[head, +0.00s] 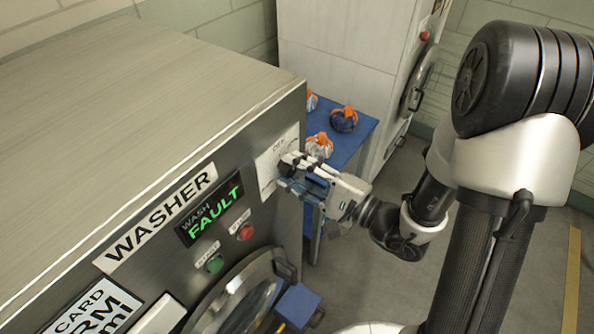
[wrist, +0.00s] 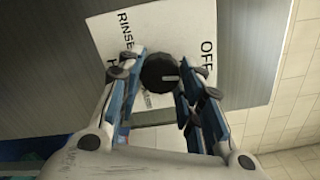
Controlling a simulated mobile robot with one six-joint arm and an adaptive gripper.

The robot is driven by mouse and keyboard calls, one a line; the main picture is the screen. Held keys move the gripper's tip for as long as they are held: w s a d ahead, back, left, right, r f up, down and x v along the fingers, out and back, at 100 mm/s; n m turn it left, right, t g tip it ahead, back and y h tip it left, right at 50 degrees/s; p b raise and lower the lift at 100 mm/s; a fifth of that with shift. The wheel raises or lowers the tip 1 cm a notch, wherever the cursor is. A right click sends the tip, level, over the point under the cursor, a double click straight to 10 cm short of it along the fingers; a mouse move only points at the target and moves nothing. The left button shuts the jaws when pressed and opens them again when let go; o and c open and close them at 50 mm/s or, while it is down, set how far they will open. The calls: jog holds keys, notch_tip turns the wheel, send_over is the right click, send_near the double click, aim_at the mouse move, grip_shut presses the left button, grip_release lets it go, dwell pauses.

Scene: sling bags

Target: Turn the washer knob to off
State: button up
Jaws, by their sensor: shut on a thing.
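The washer (head: 140,110) is a large brushed-metal machine at the left of the head view. Its white dial plate (head: 266,170) also shows in the wrist view (wrist: 110,22), with RINSE at left and OFF at right. The round black knob (wrist: 157,70) sits on the plate. Its pale pointer mark lies on its right half, pointing right, toward the side with OFF. My gripper (head: 286,171) is at the plate, its fingers closed around the knob from both sides.
A lit display (head: 210,215) reads WASH FAULT. Below it are a red button (head: 245,232) and a green button (head: 215,264), above the round door (head: 235,300). A blue table (head: 358,130) with orange-and-blue bundles stands behind the gripper. A white machine (head: 335,60) stands beyond.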

jog(key=shift+n, duration=0.9)
jog(key=o, duration=1.1)
jog(key=shift+c, duration=0.2)
